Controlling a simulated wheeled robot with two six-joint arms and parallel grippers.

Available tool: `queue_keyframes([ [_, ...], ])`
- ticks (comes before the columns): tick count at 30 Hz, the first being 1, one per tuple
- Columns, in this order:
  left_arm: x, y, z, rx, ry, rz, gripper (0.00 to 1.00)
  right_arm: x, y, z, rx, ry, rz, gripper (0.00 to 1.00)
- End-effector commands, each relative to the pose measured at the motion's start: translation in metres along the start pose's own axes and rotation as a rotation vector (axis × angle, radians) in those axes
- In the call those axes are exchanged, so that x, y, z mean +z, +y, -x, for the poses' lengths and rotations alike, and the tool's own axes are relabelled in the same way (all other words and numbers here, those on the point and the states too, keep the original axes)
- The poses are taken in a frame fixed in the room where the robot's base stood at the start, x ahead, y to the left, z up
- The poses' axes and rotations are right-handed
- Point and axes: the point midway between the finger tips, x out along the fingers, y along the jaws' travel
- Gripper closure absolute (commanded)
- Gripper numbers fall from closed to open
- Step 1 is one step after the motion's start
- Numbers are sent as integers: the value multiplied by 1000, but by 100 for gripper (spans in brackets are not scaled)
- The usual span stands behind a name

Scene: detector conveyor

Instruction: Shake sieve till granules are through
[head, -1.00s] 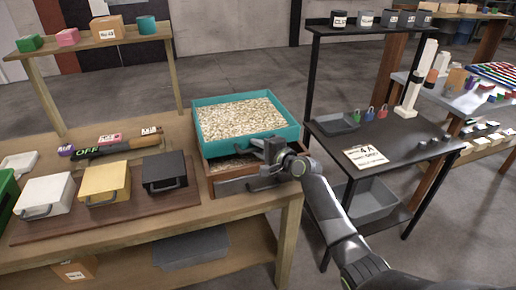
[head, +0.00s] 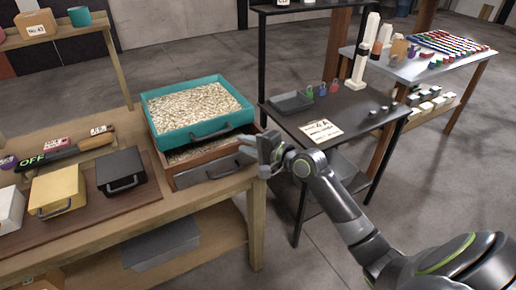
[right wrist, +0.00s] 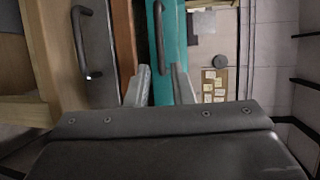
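The teal sieve (head: 208,136) is a shallow tray heaped with pale granules (head: 195,105). It sits on a brown wooden frame (head: 168,172), slightly off it, so a strip of granules shows below. A dark handle is on the sieve's front; it also shows in the right wrist view (right wrist: 158,35). My right gripper (head: 253,155) is just right of the sieve's front corner, apart from the handle. My left gripper is not in view.
A grey drawer front (head: 205,178) with a handle sits in the frame below the sieve. Black and yellow boxes (head: 62,188) stand on the bench at left. A black table (head: 345,108) with padlocks and a label stands at right, with a floor gap between.

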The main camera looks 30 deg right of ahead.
Motion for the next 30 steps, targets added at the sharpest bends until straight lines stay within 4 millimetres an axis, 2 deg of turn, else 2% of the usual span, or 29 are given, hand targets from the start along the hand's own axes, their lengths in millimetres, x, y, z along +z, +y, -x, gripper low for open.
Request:
queue_keyframes([
  [3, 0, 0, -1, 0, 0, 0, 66, 0, 1, 20, 2, 0, 4, 79],
  [9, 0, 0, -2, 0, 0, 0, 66, 0, 0, 37, 0, 0, 2, 79],
  [30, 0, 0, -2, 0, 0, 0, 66, 0, 0, 39, -1, -1, 0, 79],
])
